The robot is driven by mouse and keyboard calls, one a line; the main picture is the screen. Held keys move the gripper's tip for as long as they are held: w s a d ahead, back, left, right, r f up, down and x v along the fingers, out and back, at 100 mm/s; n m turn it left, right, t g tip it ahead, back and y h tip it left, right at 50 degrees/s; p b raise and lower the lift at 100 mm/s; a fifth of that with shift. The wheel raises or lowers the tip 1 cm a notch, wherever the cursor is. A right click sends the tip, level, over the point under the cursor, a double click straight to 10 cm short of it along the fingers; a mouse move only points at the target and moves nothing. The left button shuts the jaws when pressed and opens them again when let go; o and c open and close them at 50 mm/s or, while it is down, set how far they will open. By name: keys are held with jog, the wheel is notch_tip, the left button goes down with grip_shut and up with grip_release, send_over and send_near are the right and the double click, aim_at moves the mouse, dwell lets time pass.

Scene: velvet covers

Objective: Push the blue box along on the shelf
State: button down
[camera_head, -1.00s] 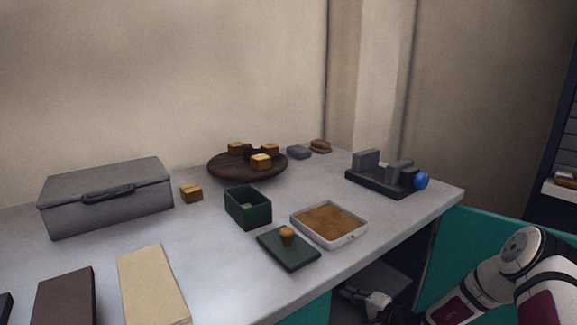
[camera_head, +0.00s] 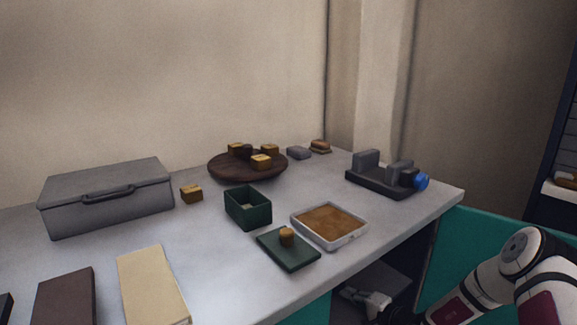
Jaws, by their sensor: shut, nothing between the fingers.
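No blue box can be made out in this view. My arm comes in from the lower right, and my gripper (camera_head: 352,294) reaches into the dark open space under the worktop. It is small and shaded, appears shut, and I see nothing held in it. A grey shelf surface (camera_head: 388,279) shows faintly in that space. The worktop edge and my arm hide the rest of the shelf.
The worktop (camera_head: 230,275) above carries a grey case (camera_head: 107,197), a green box (camera_head: 248,208), a green lid (camera_head: 289,252), a white tray (camera_head: 355,238) and a dark vise with a blue knob (camera_head: 421,181). A teal panel (camera_head: 480,240) stands right of the opening.

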dwell(0.3)
jog(key=shift+r+b+x, duration=0.35)
jog(key=shift+b+x, duration=0.2)
jog(key=shift+x, duration=0.9)
jog(key=shift+r+b+x, duration=0.35)
jog(key=shift+b+x, duration=0.25)
jog(key=shift+x, duration=0.85)
jog(key=shift+r+b+x, duration=0.35)
jog(key=shift+b+x, duration=0.2)
jog(key=shift+x, duration=0.9)
jog(key=shift+f+p+v, duration=0.35)
jog(key=shift+p+v, duration=0.15)
jog(key=shift+v, duration=1.05)
jog(key=shift+f+p+v, duration=0.4)
jog(key=shift+p+v, duration=0.15)
jog(key=shift+v, duration=1)
jog(key=shift+f+p+v, duration=0.35)
jog(key=shift+p+v, duration=0.15)
jog(key=shift+v, duration=1)
jog(key=shift+s+d, duration=0.2)
